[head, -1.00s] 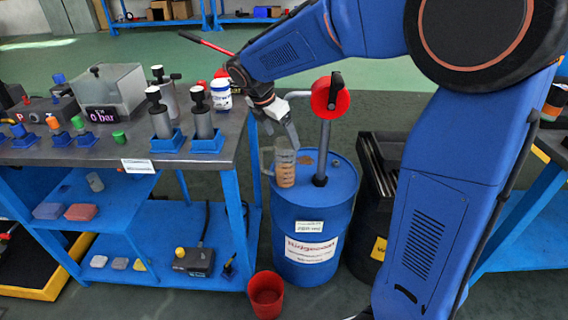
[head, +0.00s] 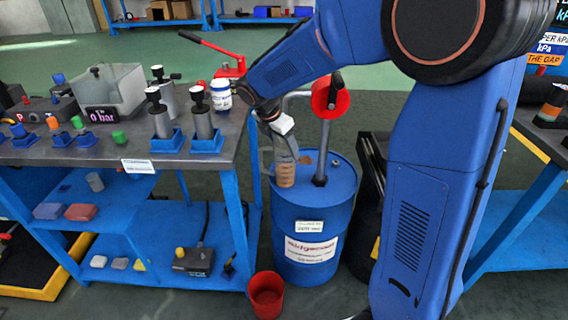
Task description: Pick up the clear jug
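The clear jug (head: 285,176) holds a brown content with markings on its side and stands upright on top of the blue drum (head: 310,240). Its handle is on the left. My gripper (head: 286,152) points down at the jug's upper part, with its fingers overlapping the rim in the picture. I cannot tell whether the fingers touch the jug or how far apart they are. The jug's top is partly hidden by the fingers.
A red hand pump (head: 330,97) on a grey pipe rises from the drum, close right of the jug. A blue workbench (head: 110,165) with instruments stands at left. A red bucket (head: 266,294) is on the floor in front. A dark bin is behind my arm.

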